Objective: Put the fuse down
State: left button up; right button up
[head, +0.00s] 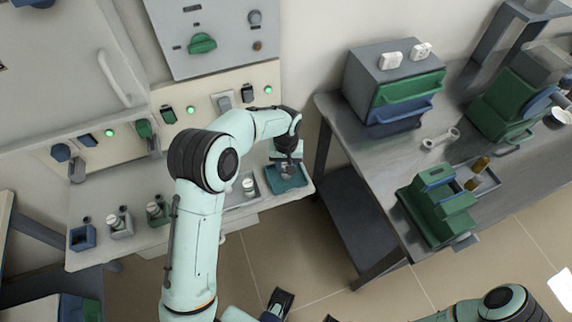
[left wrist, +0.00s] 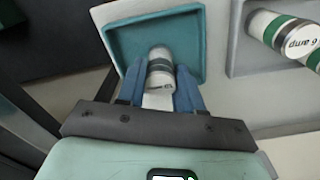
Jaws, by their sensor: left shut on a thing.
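My left gripper (head: 287,165) is shut on a fuse, with its blue fingers on either side of it in the left wrist view (left wrist: 160,90). I cannot tell whether the fuse touches the tray floor. The hand hides the fuse in the head view. My right arm enters at the lower right; its gripper cannot be made out clearly.
A grey tray (left wrist: 242,62) beside the teal one holds other fuses (left wrist: 300,38), one marked "6 amp". Several small holders with fuses, including a blue one (head: 83,238), stand along the shelf. A metal bench (head: 375,170) with green and blue boxes stands at right.

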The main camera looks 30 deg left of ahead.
pick_arm(q)
jog(key=shift+f, duration=0.15)
jog(key=o, duration=1.1)
jog(key=shift+c, duration=0.2)
jog(key=shift+r, duration=0.25)
notch_tip(320, 180, up, 12)
jog(key=p, duration=0.1)
jog(key=shift+f, duration=0.1)
